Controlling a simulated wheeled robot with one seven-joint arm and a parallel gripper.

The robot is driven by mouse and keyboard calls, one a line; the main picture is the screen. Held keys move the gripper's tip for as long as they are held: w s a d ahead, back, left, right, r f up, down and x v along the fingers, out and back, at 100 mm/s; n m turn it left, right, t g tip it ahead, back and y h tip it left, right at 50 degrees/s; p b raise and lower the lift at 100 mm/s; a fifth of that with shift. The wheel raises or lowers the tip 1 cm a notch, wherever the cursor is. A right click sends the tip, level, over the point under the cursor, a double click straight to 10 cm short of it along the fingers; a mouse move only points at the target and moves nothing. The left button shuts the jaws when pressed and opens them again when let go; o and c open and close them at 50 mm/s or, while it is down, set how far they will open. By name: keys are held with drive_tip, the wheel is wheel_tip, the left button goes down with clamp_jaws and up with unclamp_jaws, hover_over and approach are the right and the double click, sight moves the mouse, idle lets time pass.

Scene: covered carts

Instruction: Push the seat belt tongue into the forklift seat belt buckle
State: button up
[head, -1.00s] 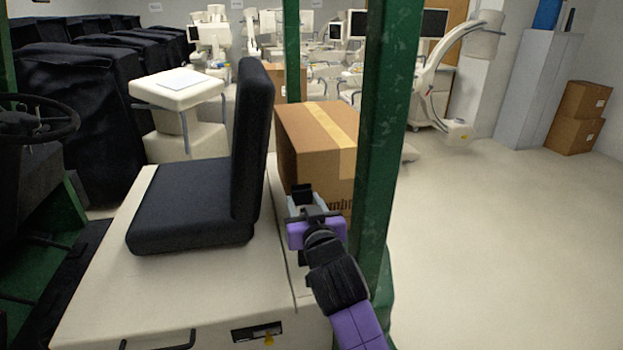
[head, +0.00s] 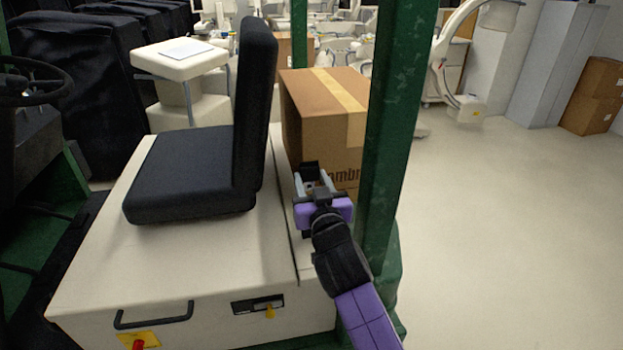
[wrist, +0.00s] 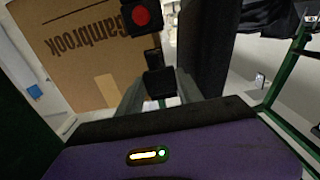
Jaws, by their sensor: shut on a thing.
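The black seat (head: 195,170) with its tall backrest stands on the pale forklift body. My gripper (head: 310,180) is behind the backrest, between it and the cardboard box. In the wrist view my gripper (wrist: 160,97) is shut on a small black block (wrist: 157,82), which I take for the seat belt tongue. Ahead of it, at the top of the wrist view, is a black block with a round red button (wrist: 140,17), which looks like the buckle. A small dark piece lies between the two. I cannot tell whether tongue and buckle touch.
The cardboard box (head: 325,105) stands close behind the gripper. A green post (head: 395,130) rises just right of my arm. The pale body (head: 190,265) has a black handle. Open floor (head: 510,230) lies to the right.

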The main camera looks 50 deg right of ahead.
drive_tip(key=shift+f+b, duration=0.35)
drive_tip(key=shift+f, duration=0.05)
drive_tip(key=shift+b, duration=0.35)
idle(1.6)
drive_tip(key=shift+f+b, duration=2.1)
drive_tip(key=o, duration=1.5)
